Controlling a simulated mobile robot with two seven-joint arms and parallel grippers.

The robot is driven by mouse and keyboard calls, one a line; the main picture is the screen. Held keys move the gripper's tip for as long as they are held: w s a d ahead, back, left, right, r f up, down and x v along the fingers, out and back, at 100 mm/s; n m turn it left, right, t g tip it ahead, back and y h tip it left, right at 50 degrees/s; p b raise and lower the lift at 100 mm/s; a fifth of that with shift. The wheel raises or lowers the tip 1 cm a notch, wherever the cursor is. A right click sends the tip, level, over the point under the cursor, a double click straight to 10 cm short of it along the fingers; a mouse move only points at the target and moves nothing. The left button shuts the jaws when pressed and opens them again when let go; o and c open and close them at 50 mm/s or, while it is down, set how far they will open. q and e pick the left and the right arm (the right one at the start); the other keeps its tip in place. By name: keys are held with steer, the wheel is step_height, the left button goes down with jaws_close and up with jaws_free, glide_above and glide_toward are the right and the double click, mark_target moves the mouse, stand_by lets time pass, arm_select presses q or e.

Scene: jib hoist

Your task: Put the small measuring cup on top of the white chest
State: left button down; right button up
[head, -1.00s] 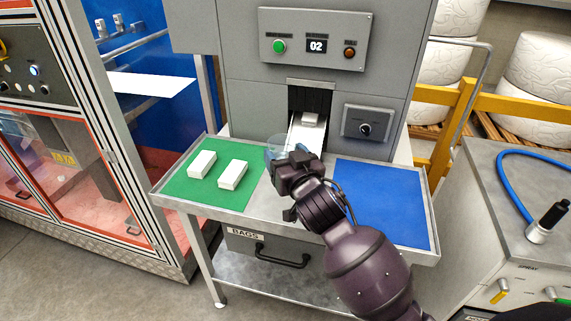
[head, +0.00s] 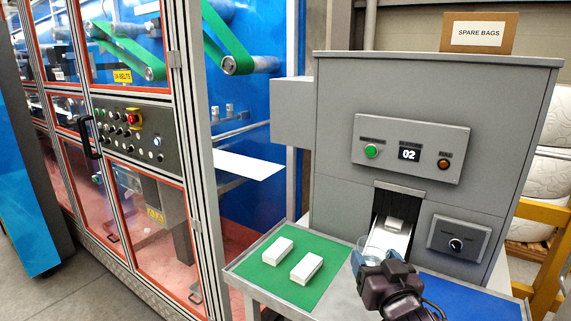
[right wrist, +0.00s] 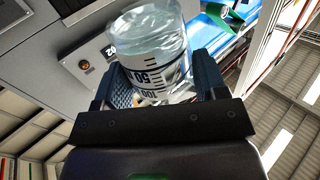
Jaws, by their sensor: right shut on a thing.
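The small measuring cup (right wrist: 150,45) is clear, with black scale marks and numbers, in the right wrist view. My right gripper (right wrist: 163,84) is shut on it, one dark ridged finger on each side. In the head view the cup (head: 369,246) is faint and see-through at the tip of my right gripper (head: 364,262), in front of the grey machine's chute. I cannot make out a white chest in either view. My left gripper is not in view.
The grey machine (head: 335,150) has a front tray with two white blocks (head: 292,258) on its green mat (head: 250,273) and a blue mat (head: 455,292) at right. A box marked SPARE BAGS (head: 480,32) stands on top. A glazed machine (head: 125,105) fills the left.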

steer(key=s+d+f+m+h, duration=0.1)
steer(key=s+d+f, duration=0.1)
steer(key=s+f, duration=0.4)
step_height(320, 180, down, 3)
steer(key=shift+d+r, duration=0.1)
steer(key=shift+d, duration=0.25)
steer(key=shift+w, duration=0.1)
